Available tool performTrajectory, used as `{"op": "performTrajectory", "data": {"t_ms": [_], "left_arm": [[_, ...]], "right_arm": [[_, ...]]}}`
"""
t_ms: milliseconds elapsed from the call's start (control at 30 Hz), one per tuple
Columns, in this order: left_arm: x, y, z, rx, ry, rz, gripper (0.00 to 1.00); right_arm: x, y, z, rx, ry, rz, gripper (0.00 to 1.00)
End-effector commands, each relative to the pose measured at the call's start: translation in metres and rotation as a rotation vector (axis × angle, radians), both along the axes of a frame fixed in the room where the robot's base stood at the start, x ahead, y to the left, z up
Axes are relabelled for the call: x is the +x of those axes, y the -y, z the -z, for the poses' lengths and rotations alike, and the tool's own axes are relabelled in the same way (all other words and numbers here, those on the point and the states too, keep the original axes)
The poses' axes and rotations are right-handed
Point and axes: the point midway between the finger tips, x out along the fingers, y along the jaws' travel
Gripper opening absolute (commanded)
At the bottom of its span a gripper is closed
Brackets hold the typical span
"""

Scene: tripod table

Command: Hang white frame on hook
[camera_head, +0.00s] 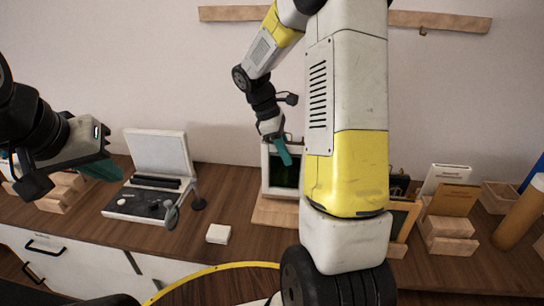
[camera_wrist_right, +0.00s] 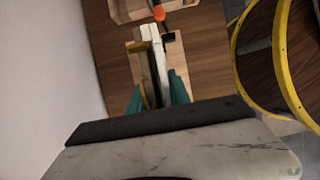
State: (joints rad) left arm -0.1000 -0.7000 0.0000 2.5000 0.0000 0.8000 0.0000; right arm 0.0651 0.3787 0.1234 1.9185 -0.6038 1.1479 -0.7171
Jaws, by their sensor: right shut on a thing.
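The white frame (camera_head: 265,180) with a dark green picture stands upright at the middle of the counter, over a wooden base (camera_head: 268,213). My right gripper (camera_head: 281,151) is at its top edge, and its teal fingers are shut on it. In the right wrist view the frame (camera_wrist_right: 154,52) is edge-on between the fingers (camera_wrist_right: 158,95). My right arm hides the frame's right part. I cannot tell whether it touches the base. A small hook (camera_head: 422,31) is on the wooden rail (camera_head: 445,21) at upper right. My left gripper (camera_head: 103,168) is away at the left; its opening is unclear.
A grey-white device with an open lid (camera_head: 158,155) stands at left on the counter. A small white block (camera_head: 218,234) lies near the front edge. Wooden holders (camera_head: 447,228) and a brown cylinder (camera_head: 520,215) stand at right. The wall below the rail is bare.

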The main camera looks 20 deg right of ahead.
Motion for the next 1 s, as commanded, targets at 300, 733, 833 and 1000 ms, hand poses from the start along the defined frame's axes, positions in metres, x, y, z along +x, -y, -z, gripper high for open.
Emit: {"op": "performTrajectory", "data": {"t_ms": [300, 733, 833, 1000], "left_arm": [[0.0, 0.0, 0.0, 0.0, 0.0, 0.0, 0.0], [0.0, 0.0, 0.0, 0.0, 0.0, 0.0, 0.0], [0.0, 0.0, 0.0, 0.0, 0.0, 0.0, 0.0], [0.0, 0.0, 0.0, 0.0, 0.0, 0.0, 0.0]], "right_arm": [[0.022, 0.01, 0.008, 0.0, -0.003, -0.001, 0.0], [0.021, 0.01, 0.039, 0.001, -0.002, -0.001, 0.0], [0.021, 0.01, 0.052, 0.0, -0.002, 0.0, 0.0], [0.025, 0.012, 0.067, 0.0, 0.0, 0.0, 0.0]]}}
